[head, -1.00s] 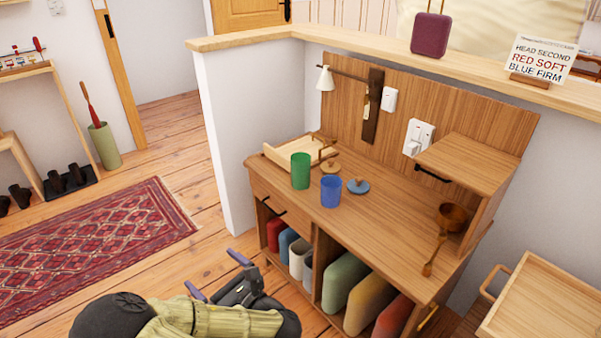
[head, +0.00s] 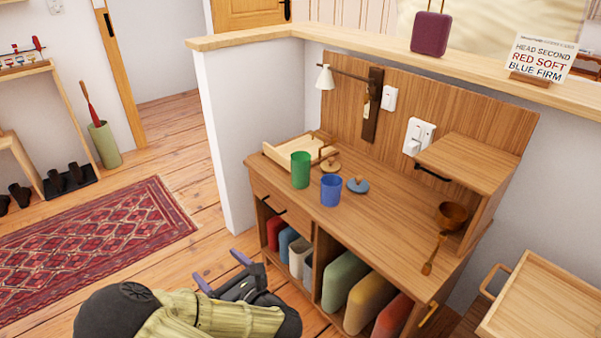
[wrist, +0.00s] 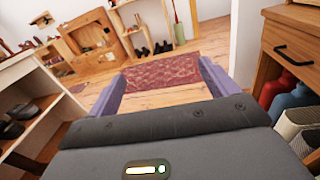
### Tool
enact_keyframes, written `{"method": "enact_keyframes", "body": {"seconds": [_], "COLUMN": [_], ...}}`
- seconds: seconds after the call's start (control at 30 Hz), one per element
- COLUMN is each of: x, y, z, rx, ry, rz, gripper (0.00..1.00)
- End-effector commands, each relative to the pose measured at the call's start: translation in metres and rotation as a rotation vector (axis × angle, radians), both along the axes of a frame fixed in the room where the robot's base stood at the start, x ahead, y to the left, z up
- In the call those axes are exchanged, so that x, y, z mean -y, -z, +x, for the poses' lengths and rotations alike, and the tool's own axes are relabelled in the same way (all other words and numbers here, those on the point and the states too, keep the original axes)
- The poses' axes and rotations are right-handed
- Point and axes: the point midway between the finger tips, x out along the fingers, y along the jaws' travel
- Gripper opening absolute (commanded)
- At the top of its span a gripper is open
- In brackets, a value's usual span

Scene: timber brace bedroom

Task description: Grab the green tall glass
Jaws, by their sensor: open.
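The green tall glass (head: 300,170) stands upright on the wooden desk top (head: 400,222), near its left end. A shorter blue glass (head: 330,190) stands just to its right and nearer the front. My gripper (head: 222,272) is open and empty, off the desk's left front side and lower than its top. In the wrist view, my gripper's two purple fingers (wrist: 158,85) are spread apart with only floor and rug between them. The green glass is not in the wrist view.
A wooden tray (head: 285,152) lies behind the green glass, with a small round tan lid (head: 330,166) beside it. A blue lid (head: 358,186) lies right of the blue glass. The desk's drawer (wrist: 290,47) is at right.

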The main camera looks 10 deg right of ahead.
Motion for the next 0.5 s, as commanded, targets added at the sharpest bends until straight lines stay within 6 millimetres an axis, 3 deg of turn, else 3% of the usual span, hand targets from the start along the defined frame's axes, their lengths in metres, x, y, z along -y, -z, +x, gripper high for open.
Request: {"method": "enact_keyframes", "body": {"seconds": [0.17, 0.3, 0.5], "x": [0.046, 0.094, 0.15], "y": [0.009, 0.022, 0.036], "z": [0.029, 0.044, 0.042], "rx": [-0.259, -0.535, -0.867], "ry": [0.222, 0.471, 0.818], "rz": [0.219, 0.51, 0.97], "gripper": [0.86, 0.86, 0.86]}}
